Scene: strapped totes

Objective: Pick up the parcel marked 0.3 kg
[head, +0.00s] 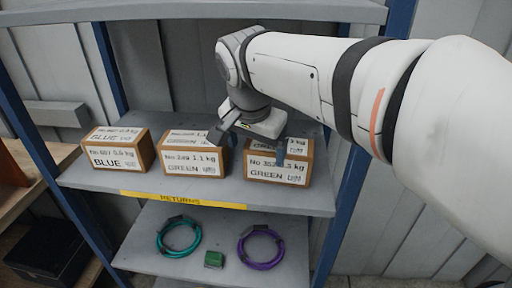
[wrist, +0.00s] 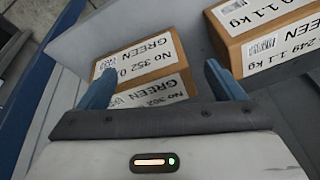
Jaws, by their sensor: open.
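The right-hand parcel (head: 277,172) is a brown box on the upper shelf. Its white labels read No 352, GREEN and a weight ending in .3 kg, with the first digit hidden in the head view. In the wrist view this parcel (wrist: 143,72) lies between and beyond the fingertips, its top label reading No 352 0, the rest covered by a finger. In the wrist view my gripper (wrist: 161,80) has blue fingers spread to either side; contact cannot be told.
A GREEN 1.1 kg parcel (head: 193,155) stands close left of it, also in the wrist view (wrist: 262,45). A BLUE parcel (head: 117,151) is farther left. The shelf (head: 240,193) has a yellow RETURNS strip. Teal (head: 179,237) and purple (head: 261,248) coils lie below. Blue posts flank the shelf.

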